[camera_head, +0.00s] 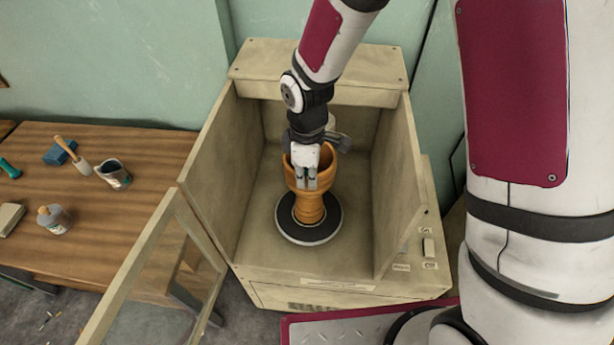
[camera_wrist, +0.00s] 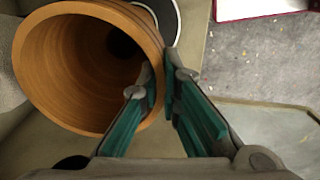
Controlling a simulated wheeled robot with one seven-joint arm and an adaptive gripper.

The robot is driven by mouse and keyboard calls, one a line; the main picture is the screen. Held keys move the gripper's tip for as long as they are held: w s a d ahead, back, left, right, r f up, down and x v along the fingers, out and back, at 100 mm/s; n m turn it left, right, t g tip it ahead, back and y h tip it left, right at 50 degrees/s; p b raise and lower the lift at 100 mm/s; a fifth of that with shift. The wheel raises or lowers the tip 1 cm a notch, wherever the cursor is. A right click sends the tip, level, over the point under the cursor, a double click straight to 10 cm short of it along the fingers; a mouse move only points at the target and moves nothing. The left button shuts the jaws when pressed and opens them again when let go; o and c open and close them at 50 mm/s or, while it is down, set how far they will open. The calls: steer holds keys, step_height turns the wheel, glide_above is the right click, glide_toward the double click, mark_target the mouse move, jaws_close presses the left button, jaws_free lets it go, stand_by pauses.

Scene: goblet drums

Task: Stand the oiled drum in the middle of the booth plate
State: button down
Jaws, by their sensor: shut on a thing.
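The wooden goblet drum (camera_head: 310,206) stands upright on the round booth plate (camera_head: 319,236), inside the beige booth. Its foot looks near the middle of the plate. My gripper (camera_head: 307,184) reaches down from above and is shut on the drum's near rim wall. In the wrist view the open, hollow mouth of the drum (camera_wrist: 60,65) fills the left side, and its rim wall sits between the two green finger pads of my gripper (camera_wrist: 158,92). Part of the dark plate (camera_wrist: 165,14) shows behind the drum. My gripper hides part of the bowl in the head view.
The booth's side walls (camera_head: 211,170) rise close on both sides of my arm. The glazed door (camera_head: 160,270) hangs open at front left.

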steer(key=shift+f, duration=0.3)
steer(key=c, duration=1.8)
jaws_free()
step_height(320, 180, up, 12)
steer(key=shift+r, duration=0.2)
steer(key=s+d+r+m+t, duration=0.4)
steer(key=s+d+r+m, duration=1.1)
steer(key=s, duration=0.3)
steer(key=shift+d+r+m+t, duration=0.35)
steer(key=shift+r+m+t, duration=0.05)
steer(key=shift+r, duration=0.25)
